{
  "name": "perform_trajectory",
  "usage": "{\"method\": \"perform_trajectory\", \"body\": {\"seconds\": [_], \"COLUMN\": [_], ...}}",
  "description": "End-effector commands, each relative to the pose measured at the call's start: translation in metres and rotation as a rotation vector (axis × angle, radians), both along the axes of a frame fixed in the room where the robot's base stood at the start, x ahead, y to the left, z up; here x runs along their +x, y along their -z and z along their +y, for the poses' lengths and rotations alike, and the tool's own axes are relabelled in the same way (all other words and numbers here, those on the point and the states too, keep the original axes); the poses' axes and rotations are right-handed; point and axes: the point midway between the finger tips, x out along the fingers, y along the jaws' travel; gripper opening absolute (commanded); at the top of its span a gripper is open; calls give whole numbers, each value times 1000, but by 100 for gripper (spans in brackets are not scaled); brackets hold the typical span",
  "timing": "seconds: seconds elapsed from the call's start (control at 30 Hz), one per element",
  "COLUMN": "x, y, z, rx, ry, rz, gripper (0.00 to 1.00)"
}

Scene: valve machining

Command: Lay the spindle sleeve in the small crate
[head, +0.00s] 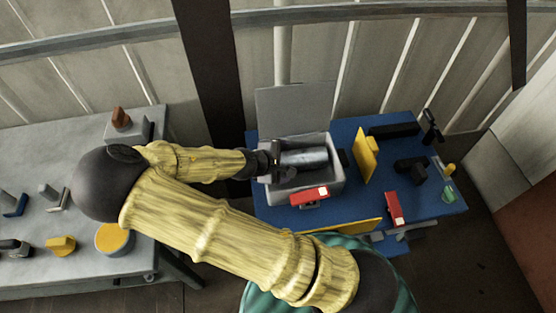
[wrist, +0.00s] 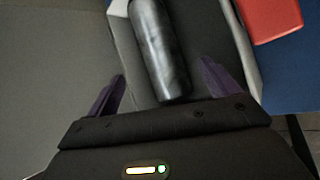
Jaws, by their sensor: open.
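The spindle sleeve (head: 304,158) is a smooth grey metal cylinder. It lies inside the small crate (head: 279,195), a grey box with its lid (head: 295,108) standing open at the back. In the wrist view the sleeve (wrist: 160,50) lies lengthwise over the dark crate floor, with the pale crate rim (wrist: 243,48) to its right. My gripper (head: 275,160) is at the left end of the sleeve, over the crate. In the wrist view its purple fingers (wrist: 162,82) are spread apart, one on each side of the sleeve, with gaps showing. The sleeve's underside is hidden.
The crate stands on a blue table (head: 375,212). A red block (head: 309,195) sits at its front side and also shows in the wrist view (wrist: 270,18). A yellow panel (head: 366,155) and dark parts (head: 410,170) stand to the right. A grey bench (head: 80,150) is at left.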

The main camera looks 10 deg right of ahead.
Motion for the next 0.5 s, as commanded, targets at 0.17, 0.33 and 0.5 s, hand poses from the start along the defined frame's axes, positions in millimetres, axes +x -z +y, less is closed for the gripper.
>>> {"method": "perform_trajectory", "body": {"seconds": [0.17,0.33,0.5], "x": [-10,-14,-14], "y": [-17,-22,-23], "z": [13,17,18], "rx": [-1,0,1], "ry": [-2,1,1], "rz": [0,-1,0], "gripper": [87,87,87]}}
